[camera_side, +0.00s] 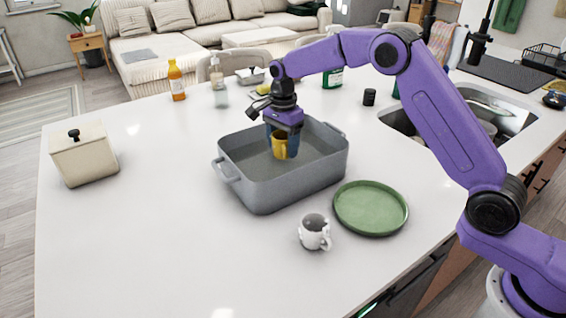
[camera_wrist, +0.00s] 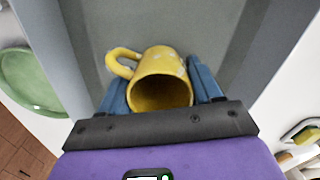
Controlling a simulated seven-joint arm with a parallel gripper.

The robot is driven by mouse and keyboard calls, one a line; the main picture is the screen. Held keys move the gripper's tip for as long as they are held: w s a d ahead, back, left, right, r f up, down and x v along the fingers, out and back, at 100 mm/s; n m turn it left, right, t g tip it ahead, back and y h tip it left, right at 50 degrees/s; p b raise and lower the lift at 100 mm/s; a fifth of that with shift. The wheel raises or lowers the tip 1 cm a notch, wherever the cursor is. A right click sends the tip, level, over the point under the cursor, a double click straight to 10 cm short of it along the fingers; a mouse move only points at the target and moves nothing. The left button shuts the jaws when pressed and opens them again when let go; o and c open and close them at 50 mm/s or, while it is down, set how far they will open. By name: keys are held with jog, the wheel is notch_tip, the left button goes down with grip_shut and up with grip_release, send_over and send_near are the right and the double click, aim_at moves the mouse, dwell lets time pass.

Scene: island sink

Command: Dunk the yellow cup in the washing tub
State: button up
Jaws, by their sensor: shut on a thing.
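The yellow cup (camera_side: 279,148) is in my gripper (camera_side: 283,139), inside the rim of the grey washing tub (camera_side: 262,194). In the wrist view the yellow cup (camera_wrist: 158,80) sits between the two blue fingers of my gripper (camera_wrist: 162,92), with its open mouth toward the camera and its handle at the upper left. The fingers are shut on it. The tub's grey floor (camera_wrist: 190,28) shows behind the cup. I cannot tell whether the cup touches the tub floor. Part of the cup is hidden by the gripper in the side view.
A green plate (camera_side: 371,208) lies right of the tub, and a grey-and-white mug (camera_side: 314,232) stands in front of it. A cream canister (camera_side: 83,155) is at the left. Bottles (camera_side: 176,80) stand behind the tub. A sink (camera_side: 500,105) is at the right. The front left counter is clear.

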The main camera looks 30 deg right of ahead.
notch_tip(320, 180, up, 8)
dwell(1.0)
dwell(1.5)
